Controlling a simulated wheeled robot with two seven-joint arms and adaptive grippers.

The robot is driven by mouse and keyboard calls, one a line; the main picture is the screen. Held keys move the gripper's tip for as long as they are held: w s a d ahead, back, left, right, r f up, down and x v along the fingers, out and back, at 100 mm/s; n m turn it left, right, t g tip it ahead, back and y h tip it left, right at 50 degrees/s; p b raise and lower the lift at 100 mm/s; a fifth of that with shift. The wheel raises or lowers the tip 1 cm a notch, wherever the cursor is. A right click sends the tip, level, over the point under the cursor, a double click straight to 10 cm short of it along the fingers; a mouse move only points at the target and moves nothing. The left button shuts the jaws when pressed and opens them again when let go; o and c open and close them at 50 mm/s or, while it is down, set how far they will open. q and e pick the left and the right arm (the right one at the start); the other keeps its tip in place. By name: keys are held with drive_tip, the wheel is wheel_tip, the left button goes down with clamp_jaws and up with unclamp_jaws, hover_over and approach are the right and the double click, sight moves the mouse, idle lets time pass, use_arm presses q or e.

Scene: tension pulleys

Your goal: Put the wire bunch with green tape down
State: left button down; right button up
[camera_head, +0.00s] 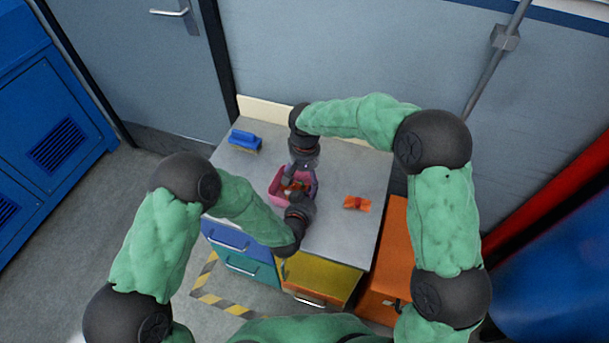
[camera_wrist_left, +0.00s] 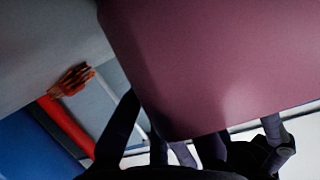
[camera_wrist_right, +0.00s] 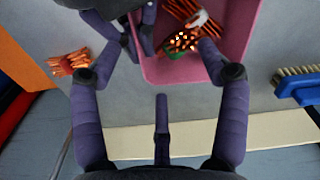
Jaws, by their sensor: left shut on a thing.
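The wire bunch with green tape (camera_wrist_right: 174,54) lies inside the pink bin (camera_wrist_right: 246,22), at the end by my right gripper. The bin also shows on the table in the head view (camera_head: 276,187). My left gripper (camera_wrist_right: 138,38) is shut on the bin's wall; the wall fills much of the left wrist view (camera_wrist_left: 210,70). My right gripper (camera_wrist_right: 160,68) is open, its fingers spread wide, with one fingertip over the bin and nothing between them.
Another orange wire bunch (camera_head: 357,203) lies on the table to the right, apart from the bin. A bunch with white tape (camera_wrist_right: 197,20) lies in the bin. A blue brush (camera_head: 244,140) stands at the back left. The grey tabletop (camera_head: 345,245) is clear in front.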

sight(305, 187)
drive_tip(key=shift+r, duration=0.1)
wheel_tip(305, 187, up, 12)
drive_tip(key=shift+r, duration=0.25)
idle(0.5)
use_arm(q)
drive_tip(key=c, duration=1.3)
unclamp_jaws()
drive_tip(key=shift+s, duration=0.1)
drive_tip(key=v, duration=1.2)
drive_tip(key=shift+r, duration=0.1)
